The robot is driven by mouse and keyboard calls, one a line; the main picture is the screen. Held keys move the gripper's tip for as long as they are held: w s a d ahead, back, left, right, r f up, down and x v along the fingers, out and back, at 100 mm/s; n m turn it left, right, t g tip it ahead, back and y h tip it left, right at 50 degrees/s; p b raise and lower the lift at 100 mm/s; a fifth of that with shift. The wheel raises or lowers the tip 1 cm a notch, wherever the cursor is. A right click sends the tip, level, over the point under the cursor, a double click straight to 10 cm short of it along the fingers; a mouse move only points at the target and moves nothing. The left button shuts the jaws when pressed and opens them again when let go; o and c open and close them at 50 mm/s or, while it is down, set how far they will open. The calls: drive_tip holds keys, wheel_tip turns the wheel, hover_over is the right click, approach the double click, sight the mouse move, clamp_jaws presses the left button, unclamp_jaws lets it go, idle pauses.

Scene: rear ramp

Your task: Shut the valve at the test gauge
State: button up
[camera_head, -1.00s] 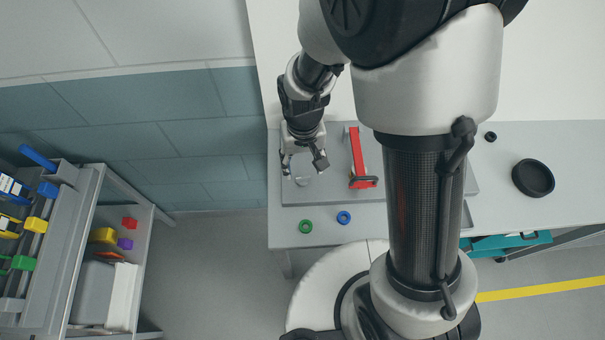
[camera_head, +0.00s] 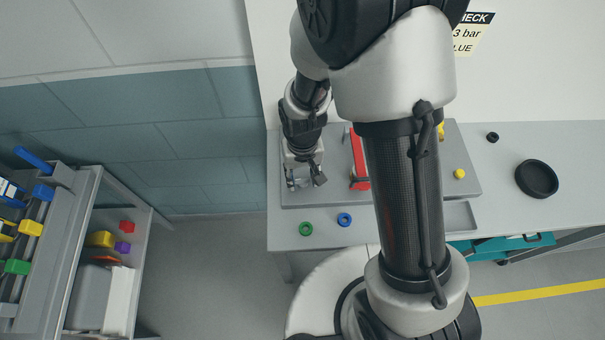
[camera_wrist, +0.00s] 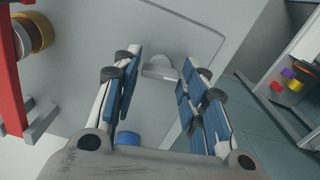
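My gripper (camera_head: 304,183) is over the left end of a grey plate on the bench. In the wrist view it (camera_wrist: 161,64) is open, its blue-padded fingers apart. A small pale grey rounded part (camera_wrist: 158,68) on the plate shows between and just beyond the fingertips; I cannot tell if it is the valve. A red bar (camera_head: 360,158) stands to the right of the gripper. It also shows at the left edge of the wrist view (camera_wrist: 10,75). No gauge face is visible; my arm hides part of the plate.
A green ring (camera_head: 306,229) and a blue ring (camera_head: 344,219) lie in front of the plate (camera_head: 325,197). A yellow knob (camera_head: 459,173), black dish (camera_head: 537,179) and partly hidden wall sign (camera_head: 470,35) are at right. A shelf rack (camera_head: 75,230) stands left, across open floor.

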clamp_jaws()
idle(0.3)
drive_tip(key=shift+m, duration=0.9)
